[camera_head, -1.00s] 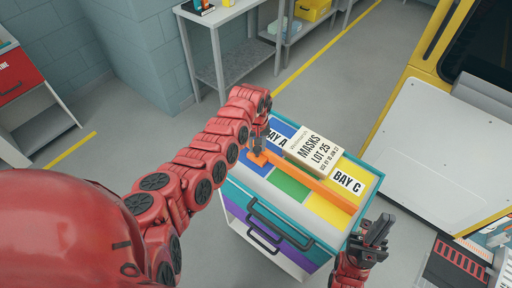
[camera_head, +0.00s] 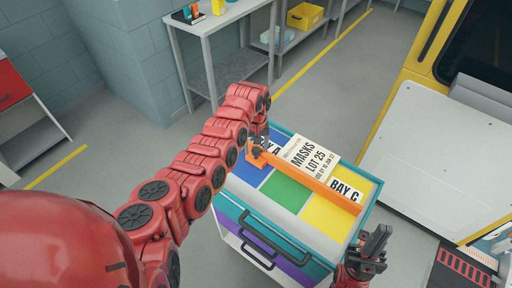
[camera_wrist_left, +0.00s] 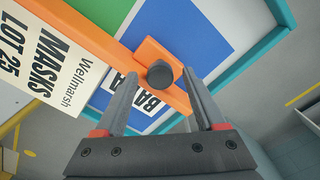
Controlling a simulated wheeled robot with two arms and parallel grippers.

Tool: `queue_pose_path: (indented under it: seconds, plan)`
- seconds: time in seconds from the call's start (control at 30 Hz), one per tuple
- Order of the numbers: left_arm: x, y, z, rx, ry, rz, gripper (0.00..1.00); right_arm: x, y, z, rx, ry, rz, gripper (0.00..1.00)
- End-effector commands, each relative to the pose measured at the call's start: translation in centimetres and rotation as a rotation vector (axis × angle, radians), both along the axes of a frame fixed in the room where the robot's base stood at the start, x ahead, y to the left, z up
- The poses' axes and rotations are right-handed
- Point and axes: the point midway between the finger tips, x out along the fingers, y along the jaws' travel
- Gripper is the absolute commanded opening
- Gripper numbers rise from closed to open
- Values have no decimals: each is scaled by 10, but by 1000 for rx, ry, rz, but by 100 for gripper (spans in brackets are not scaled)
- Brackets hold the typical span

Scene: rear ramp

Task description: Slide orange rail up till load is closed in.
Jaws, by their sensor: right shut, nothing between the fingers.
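The orange rail (camera_head: 312,183) lies across the cart top, over the blue, green and yellow bays. A dark knob (camera_wrist_left: 160,74) stands on its left end. The load, a white box marked MASKS LOT 25 (camera_head: 308,157), sits on the far side of the rail, close against it; I cannot tell whether they touch. It also shows in the left wrist view (camera_wrist_left: 42,58). My left gripper (camera_head: 257,141) is at the knob. In the left wrist view, its fingers (camera_wrist_left: 161,76) are open, one on each side of the knob, with gaps. My right gripper (camera_head: 376,248) is shut and empty beside the cart's right front corner.
The cart (camera_head: 232,192) has a teal rim and drawer handles on its front. A grey table (camera_head: 215,65) stands behind, left of a shelf with a yellow bin (camera_head: 305,15). A large white panel (camera_head: 440,165) lies to the right. Grey floor is clear between.

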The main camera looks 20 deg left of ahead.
Motion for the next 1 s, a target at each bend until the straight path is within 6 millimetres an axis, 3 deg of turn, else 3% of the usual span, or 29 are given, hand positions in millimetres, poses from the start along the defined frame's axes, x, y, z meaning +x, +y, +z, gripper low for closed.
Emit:
queue_pose_path:
  seconds: [0.2, 0.37, 0.6, 1.0]
  plan:
    - [0, 0, 2, 0, 0, 0, 72, 0, 0, -1, 0, 0, 0, 0]
    - [2, 0, 15, -1, -6, 0, 72, 0, 0, -7, 0, 0, 0, 0]
    - [2, 0, 59, 0, -8, 0, 72, 0, 0, -24, 0, 0, 0, 0]
    - [2, 1, 132, 3, -5, -1, 72, 0, 0, -27, 0, 0, 0, 0]
